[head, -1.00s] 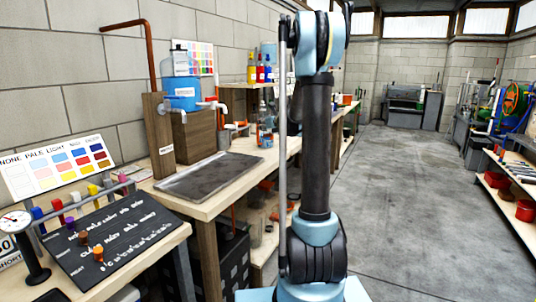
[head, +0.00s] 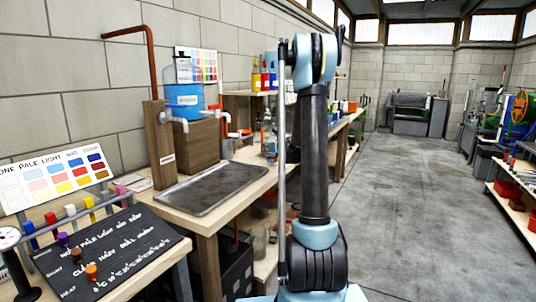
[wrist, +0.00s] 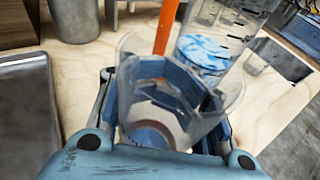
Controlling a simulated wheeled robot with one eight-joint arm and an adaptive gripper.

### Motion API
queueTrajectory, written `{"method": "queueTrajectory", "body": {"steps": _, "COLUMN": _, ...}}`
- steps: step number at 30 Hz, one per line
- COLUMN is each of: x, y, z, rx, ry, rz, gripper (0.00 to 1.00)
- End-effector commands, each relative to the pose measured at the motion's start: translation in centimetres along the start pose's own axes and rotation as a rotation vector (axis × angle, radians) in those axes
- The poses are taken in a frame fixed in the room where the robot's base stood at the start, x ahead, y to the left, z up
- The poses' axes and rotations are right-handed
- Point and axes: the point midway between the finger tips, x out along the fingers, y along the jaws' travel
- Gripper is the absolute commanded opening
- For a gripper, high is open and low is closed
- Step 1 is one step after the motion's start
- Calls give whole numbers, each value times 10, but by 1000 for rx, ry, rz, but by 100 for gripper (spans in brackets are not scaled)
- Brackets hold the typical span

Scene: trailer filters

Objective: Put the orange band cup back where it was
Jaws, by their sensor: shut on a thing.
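In the wrist view my gripper (wrist: 172,100) is shut on a clear see-through cup, the orange band cup (wrist: 128,72). A dull orange-red ring shows low on the cup, between the fingers. The cup looks tilted in this view. Its lower part is partly hidden by my gripper. Pale wooden bench top shows behind and around it; I cannot tell whether the cup touches the wood. In the head view my arm hides the gripper and the cup.
A clear marked container (wrist: 235,25) with a blue-and-white disc stands just beyond the cup, near an orange upright strip (wrist: 166,25). A grey metal cylinder (wrist: 74,18) stands at upper left. A metal tray (head: 212,187) lies on the bench; open floor (head: 410,190) is at right.

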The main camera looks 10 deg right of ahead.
Motion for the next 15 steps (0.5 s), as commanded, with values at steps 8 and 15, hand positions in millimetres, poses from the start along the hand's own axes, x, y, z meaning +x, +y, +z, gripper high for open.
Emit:
{"method": "queueTrajectory", "body": {"steps": 8, "x": 5, "y": 0, "z": -17, "rx": 0, "ry": 0, "rz": 0, "gripper": 0}}
{"method": "queueTrajectory", "body": {"steps": 15, "x": 5, "y": 0, "z": -17, "rx": 0, "ry": 0, "rz": 0, "gripper": 0}}
